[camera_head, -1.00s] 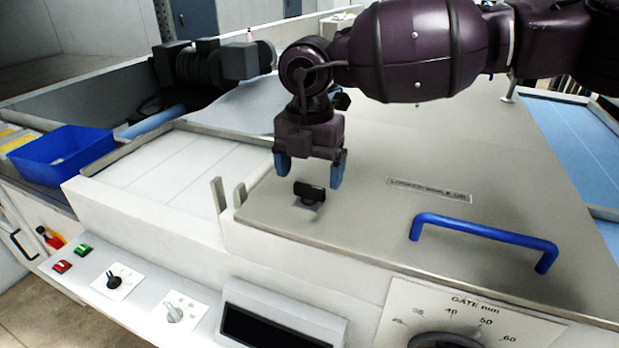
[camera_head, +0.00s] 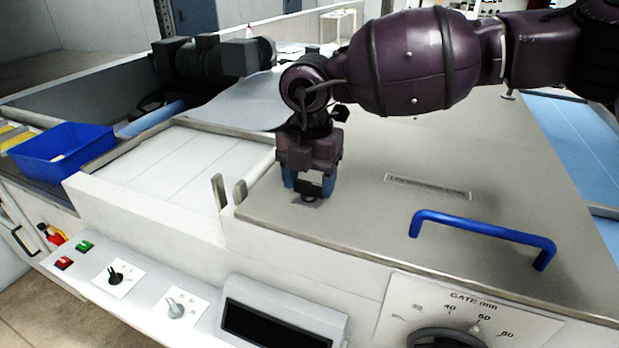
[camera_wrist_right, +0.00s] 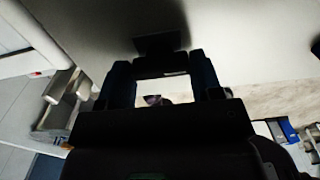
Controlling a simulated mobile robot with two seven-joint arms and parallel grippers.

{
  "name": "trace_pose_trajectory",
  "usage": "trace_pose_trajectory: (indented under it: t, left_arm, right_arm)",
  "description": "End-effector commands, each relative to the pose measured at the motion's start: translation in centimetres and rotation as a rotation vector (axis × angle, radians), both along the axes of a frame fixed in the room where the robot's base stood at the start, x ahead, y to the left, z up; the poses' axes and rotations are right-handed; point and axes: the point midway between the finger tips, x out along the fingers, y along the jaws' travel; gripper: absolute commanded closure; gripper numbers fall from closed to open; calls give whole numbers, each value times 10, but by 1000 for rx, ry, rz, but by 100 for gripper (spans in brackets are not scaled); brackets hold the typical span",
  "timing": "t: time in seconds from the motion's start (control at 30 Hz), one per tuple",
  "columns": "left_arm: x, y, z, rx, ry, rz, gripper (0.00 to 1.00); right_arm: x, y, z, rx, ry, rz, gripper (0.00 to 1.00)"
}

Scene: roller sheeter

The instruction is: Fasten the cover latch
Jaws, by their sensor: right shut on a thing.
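The cover (camera_head: 365,222) is a flat grey metal lid lying down on the machine. Its black latch knob sits near the cover's left front corner; only a small dark part of the latch (camera_head: 310,198) shows under my right gripper. My right gripper (camera_head: 309,188) points down with its blue fingers around the knob and is shut on it. In the right wrist view the two fingers of the right gripper (camera_wrist_right: 161,68) reach toward the cover, with a dark patch just beyond the tips. The knob's angle is mostly hidden. My left gripper is not in view.
A blue handle (camera_head: 483,235) stands up from the cover's right front. Two small upright metal tabs (camera_head: 229,190) stand at the cover's left edge. A blue bin (camera_head: 62,150) is at far left. A control panel with a gate dial (camera_head: 447,340) runs along the front.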

Motion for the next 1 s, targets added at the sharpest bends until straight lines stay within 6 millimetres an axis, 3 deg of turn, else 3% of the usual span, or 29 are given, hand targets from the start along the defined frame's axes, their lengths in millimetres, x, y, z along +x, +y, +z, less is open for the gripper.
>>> trace_pose_trajectory:
  t: [0.37, 1.0]
  left_arm:
    - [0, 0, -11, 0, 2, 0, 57]
    - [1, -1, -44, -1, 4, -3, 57]
  right_arm:
    - [0, 0, -2, 0, 1, 105, 64]
    - [0, 0, -2, 2, 0, 678, 64]
